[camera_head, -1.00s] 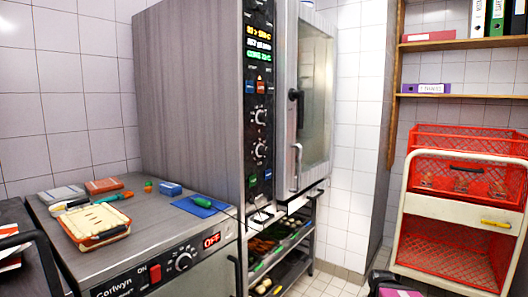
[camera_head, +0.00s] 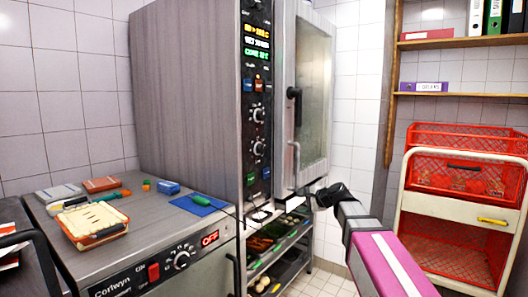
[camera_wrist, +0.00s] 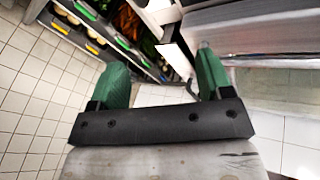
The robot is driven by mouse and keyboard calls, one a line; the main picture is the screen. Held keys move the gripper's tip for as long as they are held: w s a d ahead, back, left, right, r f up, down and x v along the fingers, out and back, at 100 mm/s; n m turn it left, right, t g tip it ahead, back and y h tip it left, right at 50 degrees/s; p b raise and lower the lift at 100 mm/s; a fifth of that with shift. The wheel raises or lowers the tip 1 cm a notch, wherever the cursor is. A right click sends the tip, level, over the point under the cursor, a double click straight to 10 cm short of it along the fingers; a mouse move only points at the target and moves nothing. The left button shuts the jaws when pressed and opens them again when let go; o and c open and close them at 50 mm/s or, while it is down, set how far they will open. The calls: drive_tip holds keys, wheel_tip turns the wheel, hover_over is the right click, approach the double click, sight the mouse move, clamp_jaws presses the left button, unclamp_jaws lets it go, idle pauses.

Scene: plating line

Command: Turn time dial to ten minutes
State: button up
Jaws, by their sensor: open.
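A third dial (camera_head: 181,260) is on the low Cortwyn unit at the front left. My gripper (camera_wrist: 163,72) is open and empty between its green fingers in the wrist view. In the head view my gripper (camera_head: 328,196) is dark, low and right of the panel, apart from the dials.
The oven's glass door (camera_head: 314,95) has a black handle (camera_head: 294,105) near the panel. A rack (camera_head: 278,262) with trays stands below the oven. A red-basket trolley (camera_head: 462,250) stands at right. Small items lie on the Cortwyn unit's top (camera_head: 150,215).

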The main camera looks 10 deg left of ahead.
sight(263, 150)
drive_tip(key=a+r+m+t+y, duration=0.15)
drive_tip(key=a+r, duration=0.25)
drive_tip(key=r, duration=0.6)
drive_tip(key=a+r+m+t+y, duration=0.1)
drive_tip(key=a+r+m+y, duration=0.25)
drive_tip(key=r, duration=0.55)
drive_tip(key=shift+g, duration=0.25)
drive_tip(key=x, duration=1.1)
drive_tip(key=shift+w+a+f, duration=0.1)
drive_tip(key=shift+f, duration=0.1)
drive_tip(key=c, duration=0.9)
